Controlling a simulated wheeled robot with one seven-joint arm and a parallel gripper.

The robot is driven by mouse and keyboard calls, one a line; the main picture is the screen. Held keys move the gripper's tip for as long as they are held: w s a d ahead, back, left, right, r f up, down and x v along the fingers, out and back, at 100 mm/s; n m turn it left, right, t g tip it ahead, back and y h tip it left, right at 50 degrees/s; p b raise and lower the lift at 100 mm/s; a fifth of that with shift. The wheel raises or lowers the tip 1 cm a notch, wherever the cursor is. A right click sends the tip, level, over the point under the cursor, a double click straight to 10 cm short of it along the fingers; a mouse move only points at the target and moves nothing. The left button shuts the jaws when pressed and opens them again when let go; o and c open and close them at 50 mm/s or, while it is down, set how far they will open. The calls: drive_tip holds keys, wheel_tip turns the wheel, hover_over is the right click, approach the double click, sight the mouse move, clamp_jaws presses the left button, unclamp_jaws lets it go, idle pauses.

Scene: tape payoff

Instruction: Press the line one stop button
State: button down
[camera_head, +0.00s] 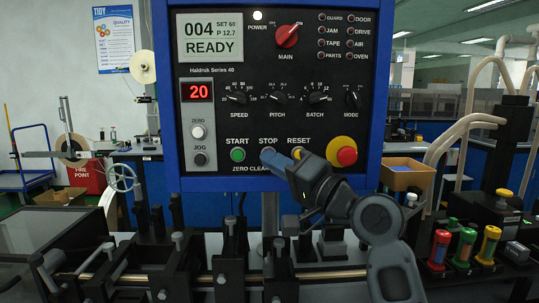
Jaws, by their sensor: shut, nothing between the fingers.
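The control panel (215,110) is dark with a blue frame and reads "004 READY" on its display. Its lower row has a green START button (237,155), a STOP label (268,140) and a yellow RESET button (297,151). My gripper (268,157) is shut and empty. Its blue tip lies over the spot below the STOP label and hides the button there. I cannot tell whether the tip touches the panel. A large red mushroom button (347,156) on a yellow base is further right. No line number is readable on the panel.
My arm rises from the lower right in front of the panel. Machine rods and clamps (233,250) stand below the panel. Red, green and yellow cylinders (464,247) stand at the right. A cardboard box (407,175) is behind them.

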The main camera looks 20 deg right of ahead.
drive_tip(key=shift+s, duration=0.1)
drive_tip(key=s, duration=0.1)
drive_tip(key=s+a+p, duration=0.1)
drive_tip(key=s, duration=0.1)
drive_tip(key=s+a, duration=0.1)
drive_tip(key=s, duration=0.1)
drive_tip(key=shift+s+a+p, duration=0.2)
drive_tip(key=shift+p, duration=0.15)
idle(0.8)
drive_tip(key=s+d+f+g+h, duration=0.1)
drive_tip(key=s+f+h, duration=0.2)
drive_tip(key=s+f, duration=0.65)
drive_tip(key=s+d+f+g+h, duration=0.1)
drive_tip(key=s+f+h, duration=0.4)
drive_tip(key=f, duration=0.7)
drive_tip(key=s+f+n+g, duration=0.1)
drive_tip(key=s+n, duration=0.2)
drive_tip(key=s, duration=1.1)
drive_tip(key=s+a+f+n+g, duration=0.1)
drive_tip(key=s+n, duration=0.3)
drive_tip(key=s, duration=1)
drive_tip(key=shift+a+f, duration=0.3)
drive_tip(key=shift+f, duration=0.25)
